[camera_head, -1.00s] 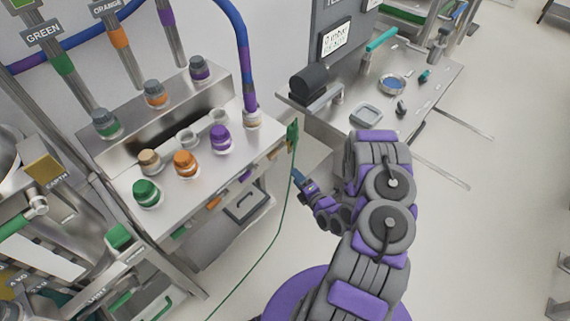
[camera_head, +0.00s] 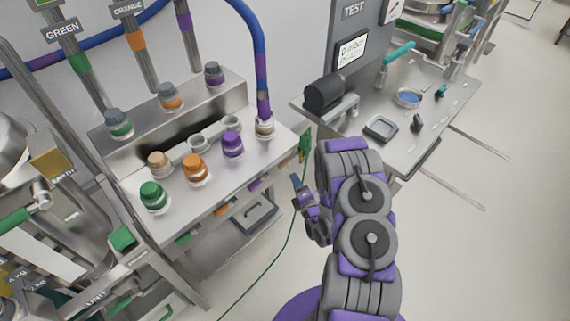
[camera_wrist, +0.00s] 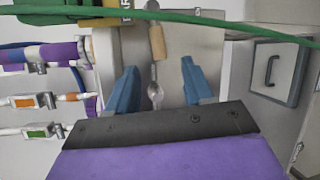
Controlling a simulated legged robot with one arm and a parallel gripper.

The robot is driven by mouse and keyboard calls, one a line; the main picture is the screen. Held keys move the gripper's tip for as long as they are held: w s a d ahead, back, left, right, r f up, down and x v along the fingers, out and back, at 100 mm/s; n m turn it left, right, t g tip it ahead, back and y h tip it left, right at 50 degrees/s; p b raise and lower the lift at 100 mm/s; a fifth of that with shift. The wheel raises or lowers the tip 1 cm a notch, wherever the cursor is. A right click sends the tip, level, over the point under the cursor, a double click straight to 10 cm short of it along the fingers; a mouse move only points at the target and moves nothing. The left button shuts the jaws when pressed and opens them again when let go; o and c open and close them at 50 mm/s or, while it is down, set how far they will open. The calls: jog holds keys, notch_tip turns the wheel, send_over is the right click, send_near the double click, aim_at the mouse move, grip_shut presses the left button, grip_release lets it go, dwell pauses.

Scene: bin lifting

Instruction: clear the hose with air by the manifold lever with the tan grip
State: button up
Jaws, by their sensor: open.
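The lever with the tan grip (camera_wrist: 157,42) shows in the wrist view, its metal stem running down to a round hub between my fingers. My gripper (camera_wrist: 160,84) is open, one blue finger on each side of the stem, with a gap to each; the grip is ahead of the tips. In the head view my gripper (camera_head: 297,183) is beside the manifold bench's right front edge, and the lever cannot be made out there. The blue hose (camera_head: 257,50) with purple bands comes down into a port at the bench's right end.
The steel bench (camera_head: 222,178) carries green, orange, purple and tan caps. A green cable (camera_wrist: 190,17) crosses the top of the wrist view, close ahead of my fingers. A test table (camera_head: 440,125) stands at the right back; open floor is at right.

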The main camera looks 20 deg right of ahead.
aim_at(285, 163)
jog(key=w, duration=0.4)
jog(key=w+f+b, duration=0.1)
jog(key=w, duration=0.3)
jog(key=w+b, duration=0.1)
jog(key=w, duration=0.3)
jog(key=shift+w+d+f, duration=0.1)
jog(key=shift+d+f, duration=0.1)
jog(key=shift+d, duration=0.2)
jog(key=shift+c, duration=0.3)
grip_shut()
